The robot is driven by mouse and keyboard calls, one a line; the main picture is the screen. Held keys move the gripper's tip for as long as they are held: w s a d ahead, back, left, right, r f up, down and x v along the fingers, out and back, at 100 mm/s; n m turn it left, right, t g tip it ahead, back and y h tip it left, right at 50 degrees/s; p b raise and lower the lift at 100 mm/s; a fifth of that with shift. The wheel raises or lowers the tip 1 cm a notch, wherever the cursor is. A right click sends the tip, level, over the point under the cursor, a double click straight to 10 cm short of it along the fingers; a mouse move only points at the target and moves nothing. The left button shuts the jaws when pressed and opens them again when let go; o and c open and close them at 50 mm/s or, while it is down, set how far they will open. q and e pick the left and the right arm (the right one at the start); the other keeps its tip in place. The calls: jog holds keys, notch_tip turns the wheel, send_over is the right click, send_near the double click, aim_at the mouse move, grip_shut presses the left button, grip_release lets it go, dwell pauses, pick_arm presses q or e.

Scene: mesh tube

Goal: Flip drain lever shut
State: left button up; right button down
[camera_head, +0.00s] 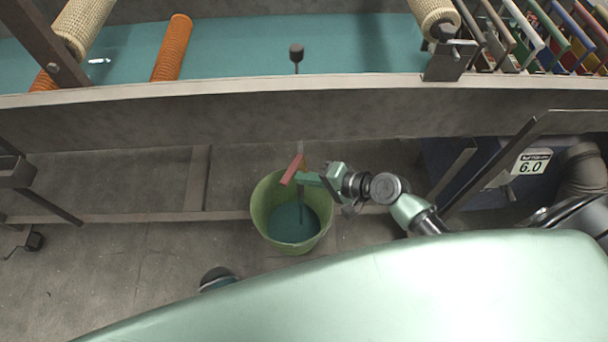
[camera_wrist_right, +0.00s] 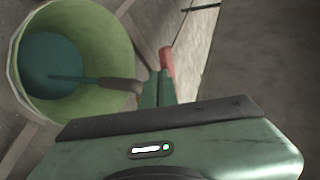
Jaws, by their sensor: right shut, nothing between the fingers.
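The red drain lever (camera_head: 291,170) sticks out slanted below the front wall of the tank, beside a short grey spout (camera_head: 301,148). In the right wrist view the lever (camera_wrist_right: 167,58) shows just beyond my fingertips. My right gripper (camera_head: 308,179) is shut and empty, its tips close beside the lever; I cannot tell whether they touch it. In the right wrist view, the gripper (camera_wrist_right: 160,82) points toward the lever, and a teal stream (camera_wrist_right: 70,78) runs from the dark spout end (camera_wrist_right: 122,85) into the bucket. My left gripper is not in view.
A green bucket (camera_head: 262,205) holding teal liquid (camera_head: 292,224) stands on the floor under the spout. The tank wall (camera_head: 200,118) runs across above it. A blue unit marked 6.0 (camera_head: 532,162) stands at right. A floor-level rail (camera_head: 120,217) runs behind the bucket.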

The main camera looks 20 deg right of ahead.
jog(key=shift+w+a, duration=0.2)
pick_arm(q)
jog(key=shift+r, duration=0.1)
